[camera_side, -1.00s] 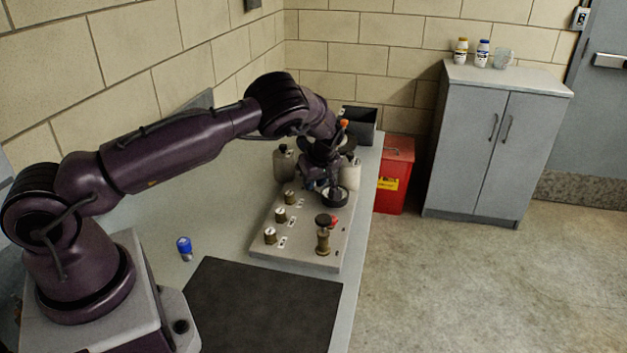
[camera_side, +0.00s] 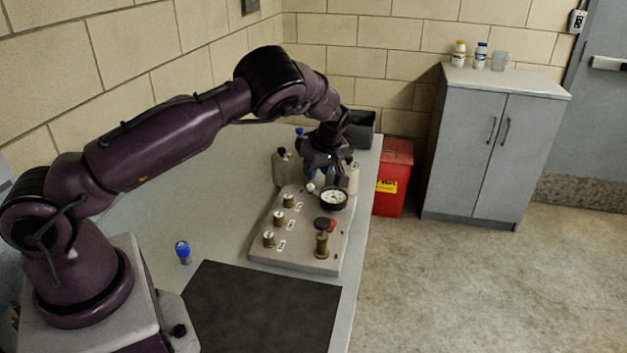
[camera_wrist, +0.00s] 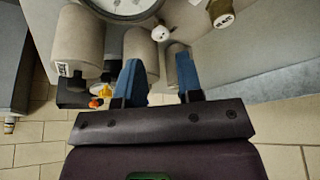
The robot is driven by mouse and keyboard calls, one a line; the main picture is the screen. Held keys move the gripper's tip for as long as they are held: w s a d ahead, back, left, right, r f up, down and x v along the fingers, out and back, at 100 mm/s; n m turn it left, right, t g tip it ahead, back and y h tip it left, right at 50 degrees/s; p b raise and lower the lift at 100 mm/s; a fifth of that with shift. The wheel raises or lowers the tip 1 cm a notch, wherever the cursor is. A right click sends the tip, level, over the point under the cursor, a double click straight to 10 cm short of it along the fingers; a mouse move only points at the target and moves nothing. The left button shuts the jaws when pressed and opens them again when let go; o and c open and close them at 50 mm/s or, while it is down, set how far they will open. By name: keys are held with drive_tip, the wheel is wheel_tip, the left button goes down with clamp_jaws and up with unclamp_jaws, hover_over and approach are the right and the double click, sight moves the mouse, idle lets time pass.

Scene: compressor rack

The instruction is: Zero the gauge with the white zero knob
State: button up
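The gauge (camera_side: 333,198), with a white dial and dark rim, stands at the far end of the grey panel (camera_side: 300,257); its lower part also shows at the top of the wrist view (camera_wrist: 125,8). The small white zero knob (camera_side: 310,187) is left of the gauge, and in the wrist view the knob (camera_wrist: 160,33) sits just below the gauge's rim. My gripper (camera_side: 322,178) is above and behind the gauge. In the wrist view its blue fingers (camera_wrist: 158,60) are apart with nothing held; the knob appears beyond their tips, in line with the gap.
Grey canisters (camera_side: 282,168) stand behind the panel, close to my gripper. Several brass valves (camera_side: 279,218) and a dark-topped fitting (camera_side: 322,237) are on the panel. A blue-capped item (camera_side: 183,251) stands on the bench at left. A dark mat (camera_side: 262,310) lies in front.

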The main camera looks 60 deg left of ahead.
drive_tip(key=v, duration=0.6)
drive_tip(key=shift+r, duration=0.35)
drive_tip(key=shift+d, duration=0.15)
drive_tip(key=s+d+r+m+t+h, duration=0.1)
drive_tip(key=s+d+r+m+t, duration=0.1)
drive_tip(key=s+d+r+m, duration=0.3)
drive_tip(key=s+d+r+m+t+h, duration=0.1)
drive_tip(key=s+d+r+m, duration=0.4)
drive_tip(key=s, duration=0.9)
drive_tip(key=s+d+r+m+t+h, duration=0.2)
drive_tip(key=s+d+r+m, duration=0.4)
drive_tip(key=s+r+m, duration=0.2)
drive_tip(key=shift+s+r+t, duration=0.3)
drive_tip(key=shift+s+r, duration=0.65)
drive_tip(key=shift+s, duration=0.25)
